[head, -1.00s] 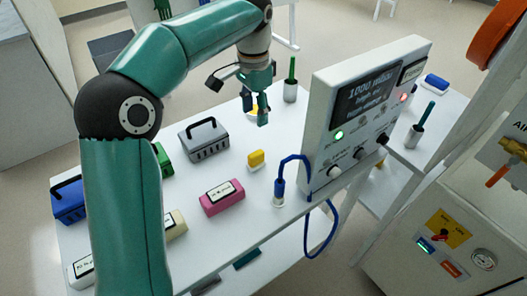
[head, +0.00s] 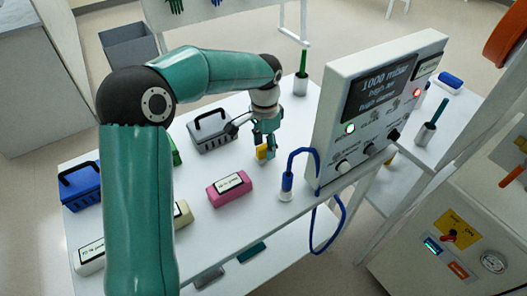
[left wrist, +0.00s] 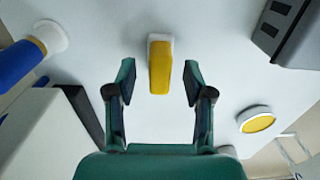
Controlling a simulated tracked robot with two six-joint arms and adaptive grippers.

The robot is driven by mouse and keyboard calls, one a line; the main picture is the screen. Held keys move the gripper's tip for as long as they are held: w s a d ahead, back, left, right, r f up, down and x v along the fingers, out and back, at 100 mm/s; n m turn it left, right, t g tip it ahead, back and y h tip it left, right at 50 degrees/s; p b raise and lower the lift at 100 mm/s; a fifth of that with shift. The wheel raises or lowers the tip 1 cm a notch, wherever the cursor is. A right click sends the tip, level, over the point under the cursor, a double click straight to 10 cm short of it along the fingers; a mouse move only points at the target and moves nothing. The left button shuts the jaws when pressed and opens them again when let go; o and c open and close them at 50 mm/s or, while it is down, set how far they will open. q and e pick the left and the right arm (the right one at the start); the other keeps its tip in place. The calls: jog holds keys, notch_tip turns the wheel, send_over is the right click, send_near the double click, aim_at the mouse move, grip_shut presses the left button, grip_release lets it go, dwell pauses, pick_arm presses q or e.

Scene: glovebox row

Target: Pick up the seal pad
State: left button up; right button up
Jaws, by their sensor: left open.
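A small yellow block with a white end, which looks like the seal pad, stands on the white table (head: 262,152). It also shows in the left wrist view (left wrist: 159,70), between and slightly beyond the fingertips. My left gripper (head: 265,146) points down over it and hides part of it in the head view. In the left wrist view the gripper (left wrist: 158,85) is open, with a finger on either side and a gap to the block on both sides. My right gripper is not in view.
A grey case (head: 212,134) and a pink labelled block (head: 229,188) lie nearby. A blue-cabled plug (head: 286,186) and the white console (head: 330,125) stand to the right. A yellow disc with a white rim (left wrist: 255,120) shows in the left wrist view.

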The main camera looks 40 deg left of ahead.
aim_at(265, 145)
pick_arm(q)
notch_tip(265, 145, down, 2)
jog(key=shift+c, duration=0.2)
grip_shut()
jog(key=shift+r, duration=0.1)
notch_tip(265, 145, up, 20)
jog(key=p, duration=0.2)
dwell(0.5)
